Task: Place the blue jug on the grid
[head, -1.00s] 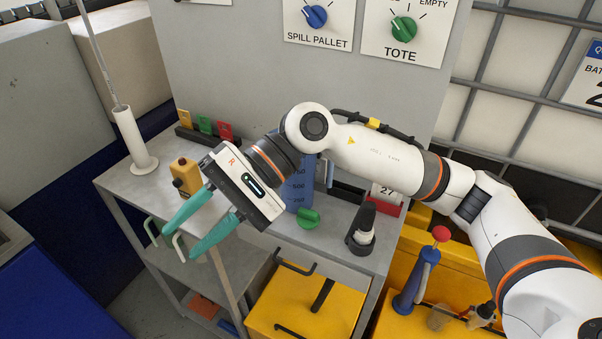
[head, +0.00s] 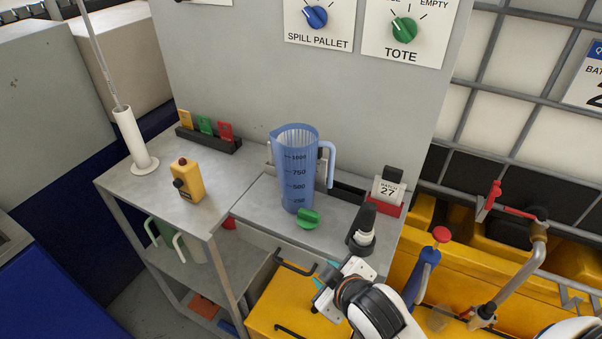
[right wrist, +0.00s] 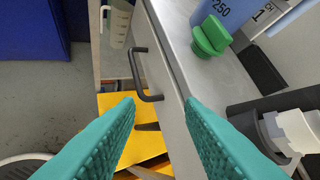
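The blue jug (head: 297,165), with printed graduations and a handle on its right, stands upright on the grey bench top (head: 255,208) against the grey panel. Its lower part shows at the top of the right wrist view (right wrist: 228,10). A green tap or knob (head: 308,218) is at its foot. My right gripper (head: 322,285) is low in front of the bench, apart from the jug. Its teal fingers (right wrist: 160,108) are open in the right wrist view, with a dark drawer handle (right wrist: 142,72) beyond the gap. My left gripper is not in view. I cannot identify the grid for certain.
A dark-handled tool in a holder (head: 362,230) and a red date block (head: 387,193) stand right of the jug. A yellow control box (head: 187,180) and white post (head: 133,140) stand left. Yellow containers (head: 300,300) and a red-levered pipe (head: 510,265) lie below and right.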

